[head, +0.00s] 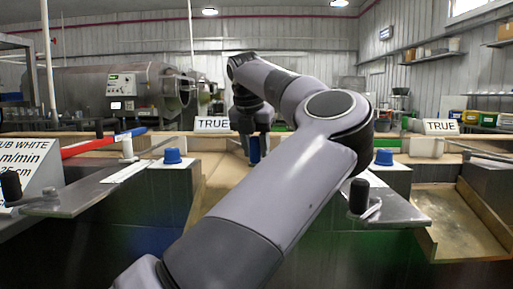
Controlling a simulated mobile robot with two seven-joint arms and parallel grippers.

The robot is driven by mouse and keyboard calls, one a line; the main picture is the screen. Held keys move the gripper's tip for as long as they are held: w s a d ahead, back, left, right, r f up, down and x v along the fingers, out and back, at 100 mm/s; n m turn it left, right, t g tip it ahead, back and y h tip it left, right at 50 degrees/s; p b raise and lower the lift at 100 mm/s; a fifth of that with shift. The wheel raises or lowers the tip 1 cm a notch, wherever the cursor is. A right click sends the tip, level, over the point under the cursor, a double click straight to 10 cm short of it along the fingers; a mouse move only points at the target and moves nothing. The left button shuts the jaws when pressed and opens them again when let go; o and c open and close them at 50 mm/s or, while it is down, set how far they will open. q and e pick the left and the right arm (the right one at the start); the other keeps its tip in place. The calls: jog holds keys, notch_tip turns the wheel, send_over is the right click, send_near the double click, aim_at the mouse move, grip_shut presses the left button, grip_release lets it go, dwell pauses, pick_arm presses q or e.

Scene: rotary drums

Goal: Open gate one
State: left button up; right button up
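My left arm crosses the middle of the view. Its gripper (253,152) hangs pointing down over the wooden channel behind the front ledge, to the right of a sign reading TRUE (212,124). Something dark blue shows at its tip; I cannot tell if this is the fingers or a held thing. A second TRUE sign (441,126) stands at the right. No gate is labelled "one" in the view. Metal plates with black knobs lie at the left (11,185) and right (359,196). My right gripper is not in view.
Blue caps stand on the dividers at the left (172,156) and right (384,157). A red and blue bar (90,146) lies at the left. An open wooden tray (455,225) is at the right. A steel drum (150,90) stands behind. My arm hides the centre.

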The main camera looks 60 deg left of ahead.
pick_arm(q)
jog(key=shift+o, duration=0.8)
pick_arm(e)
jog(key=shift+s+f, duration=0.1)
pick_arm(q)
jog(key=p+v, duration=0.1)
jog(key=v, duration=0.5)
jog(key=shift+r, duration=0.1)
jog(key=shift+s+d+r, duration=0.15)
jog(key=shift+r, duration=0.35)
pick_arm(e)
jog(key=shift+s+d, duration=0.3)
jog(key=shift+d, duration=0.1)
